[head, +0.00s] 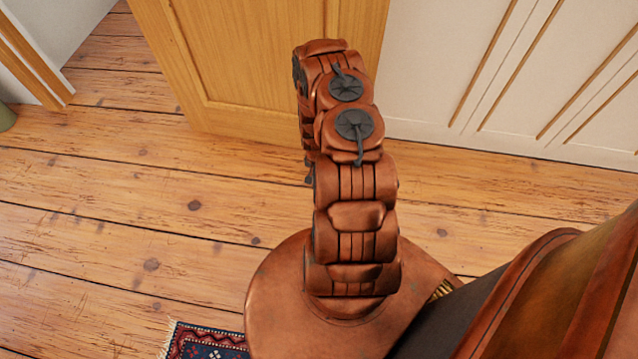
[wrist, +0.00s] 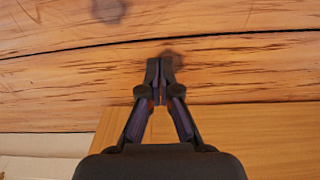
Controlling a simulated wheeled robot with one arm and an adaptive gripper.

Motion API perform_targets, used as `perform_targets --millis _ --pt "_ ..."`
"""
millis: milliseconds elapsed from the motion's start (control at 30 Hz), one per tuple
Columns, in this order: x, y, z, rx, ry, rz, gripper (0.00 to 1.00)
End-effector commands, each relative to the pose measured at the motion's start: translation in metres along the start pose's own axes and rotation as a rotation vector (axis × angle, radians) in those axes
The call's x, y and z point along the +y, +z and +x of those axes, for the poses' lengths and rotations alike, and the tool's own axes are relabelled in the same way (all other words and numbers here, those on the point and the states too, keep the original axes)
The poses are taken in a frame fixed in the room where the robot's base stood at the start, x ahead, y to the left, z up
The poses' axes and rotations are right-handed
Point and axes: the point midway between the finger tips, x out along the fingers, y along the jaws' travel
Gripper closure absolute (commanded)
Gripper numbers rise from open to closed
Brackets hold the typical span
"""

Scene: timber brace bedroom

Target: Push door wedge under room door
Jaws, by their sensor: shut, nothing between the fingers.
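The room door (head: 250,65) is a yellow-brown wooden panel standing open at the top of the head view. Its bottom edge is just above the plank floor. In the wrist view the door (wrist: 250,140) fills the lower right. My gripper (wrist: 160,66) is shut and empty, its dark fingertips together over the floor beside the door's edge. A dark spot behind the tips looks like a knot in the plank. I cannot make out the door wedge in either view. In the head view my arm hides the gripper and part of the door's lower right.
The plank floor (head: 110,220) is clear to the left of my arm. A white panelled wall (head: 500,70) stands on the right, beyond the door. A wooden door frame (head: 30,60) is at the upper left. A patterned rug (head: 208,343) lies at the bottom.

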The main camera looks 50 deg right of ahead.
Motion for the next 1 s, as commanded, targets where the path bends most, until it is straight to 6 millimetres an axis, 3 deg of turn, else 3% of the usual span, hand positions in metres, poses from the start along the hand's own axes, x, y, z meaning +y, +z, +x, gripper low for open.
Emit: perform_targets --millis 267,1000 --pt "0.003 0.002 0.024 0.002 -0.005 0.015 1.00" --pt "0.003 0.003 0.116 -0.001 -0.003 0.012 1.00"
